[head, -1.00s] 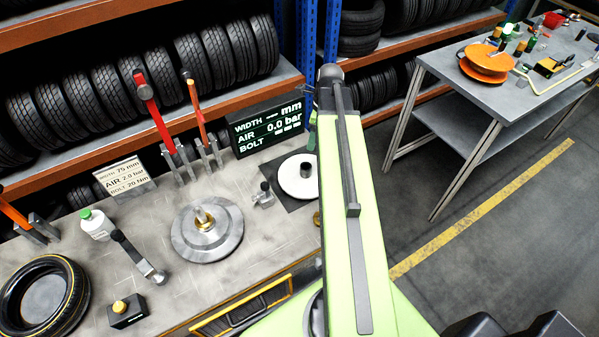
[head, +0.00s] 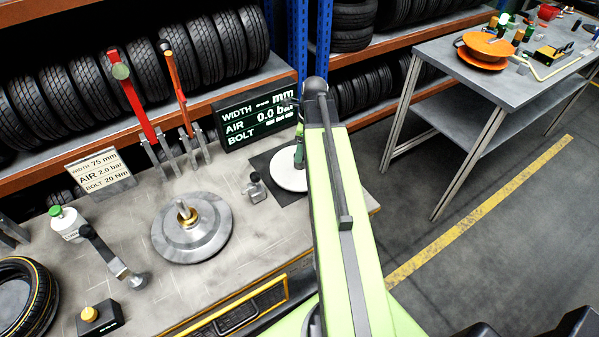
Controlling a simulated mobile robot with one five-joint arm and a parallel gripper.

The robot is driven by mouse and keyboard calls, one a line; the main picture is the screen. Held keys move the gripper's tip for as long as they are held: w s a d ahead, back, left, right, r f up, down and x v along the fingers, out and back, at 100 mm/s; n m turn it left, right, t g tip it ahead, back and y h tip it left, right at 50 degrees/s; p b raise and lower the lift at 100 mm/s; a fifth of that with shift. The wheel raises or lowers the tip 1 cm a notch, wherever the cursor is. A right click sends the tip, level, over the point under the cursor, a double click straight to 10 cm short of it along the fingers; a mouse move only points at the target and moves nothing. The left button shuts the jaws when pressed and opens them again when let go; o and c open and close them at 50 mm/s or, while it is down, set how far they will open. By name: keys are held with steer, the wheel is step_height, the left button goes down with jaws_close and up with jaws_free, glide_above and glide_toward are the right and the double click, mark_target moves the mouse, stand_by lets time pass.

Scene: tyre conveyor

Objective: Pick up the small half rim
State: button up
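A white disc (head: 291,178) lies on a dark square mat on the workbench, just left of my arm; it may be a half rim. Orange rim-like discs (head: 487,48) lie on the far right table, one on another. I cannot tell for sure which piece is the small half rim. My arm reaches forward from the bottom centre. A green and grey part, apparently of my gripper (head: 299,152), shows over the white disc's right side. The rest is hidden behind the arm, so its fingers and any contact cannot be made out.
A grey metal turntable (head: 192,238) with a brass centre stands on the bench. Red and orange levers, a dark display (head: 258,115), a white sign (head: 100,170), a bottle (head: 66,222) and a tyre (head: 28,295) surround it. Tyre racks stand behind. Open floor lies right.

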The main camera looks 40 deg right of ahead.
steer(key=f+b, duration=0.4)
steer(key=f, duration=0.1)
steer(key=shift+a, duration=0.4)
steer(key=shift+r, duration=0.15)
jaws_close()
